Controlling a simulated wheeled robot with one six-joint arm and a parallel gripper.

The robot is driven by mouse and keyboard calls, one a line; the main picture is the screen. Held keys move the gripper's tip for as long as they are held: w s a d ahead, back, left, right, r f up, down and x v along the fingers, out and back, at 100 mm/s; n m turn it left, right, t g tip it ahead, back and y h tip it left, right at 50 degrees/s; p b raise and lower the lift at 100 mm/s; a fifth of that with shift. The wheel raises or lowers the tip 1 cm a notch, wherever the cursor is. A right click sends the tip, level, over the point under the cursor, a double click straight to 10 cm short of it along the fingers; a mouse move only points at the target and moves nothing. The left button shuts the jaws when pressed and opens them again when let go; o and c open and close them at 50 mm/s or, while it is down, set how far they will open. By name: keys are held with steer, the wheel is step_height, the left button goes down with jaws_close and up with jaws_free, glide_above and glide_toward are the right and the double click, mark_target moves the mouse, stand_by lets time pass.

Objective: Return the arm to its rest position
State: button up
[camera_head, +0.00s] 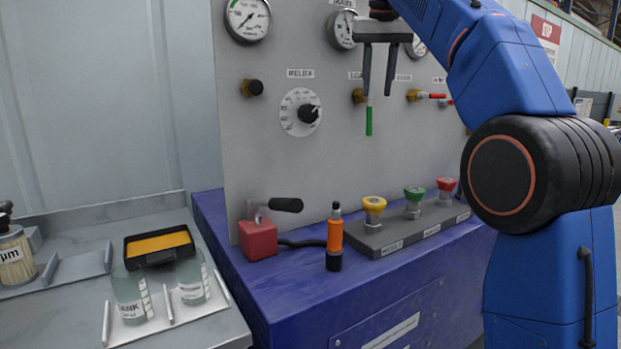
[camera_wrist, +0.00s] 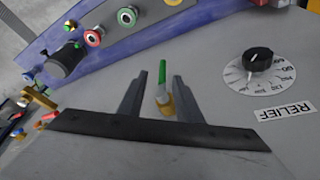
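My gripper (camera_head: 378,93) is raised in front of the grey panel in the head view, at the end of my blue arm. Its two fingers are apart with nothing held between them. In the wrist view my gripper (camera_wrist: 158,78) shows both fingers spread, with a green valve handle (camera_wrist: 162,72) and its brass body on the panel visible between them. In the head view the green handle (camera_head: 369,121) hangs down just below the left finger. I cannot tell how far the fingers are from the handle.
The panel (camera_head: 260,150) carries gauges, a RELIEF dial (camera_head: 301,112) and a red-handled valve (camera_head: 432,96). On the blue bench (camera_head: 290,300) below are an orange cylinder (camera_head: 335,235), a red block (camera_head: 258,238) with a black lever, and coloured buttons. Bottles stand at left.

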steer(key=s+d+f, duration=0.4)
steer(key=s+f, duration=0.4)
steer(key=s, duration=0.1)
steer(key=s+d+f, duration=0.3)
steer(key=s+f, duration=0.5)
steer(key=f, duration=0.1)
steer(key=s+d+f, duration=0.1)
steer(key=s+f, duration=0.9)
steer(key=f, duration=0.5)
steer(key=s+d+f, duration=0.2)
steer(key=s+f, duration=0.9)
steer(key=f, duration=0.5)
steer(key=shift+s+n+t, duration=0.25)
steer(key=shift+n+t, duration=0.05)
steer(key=shift+t, duration=0.1)
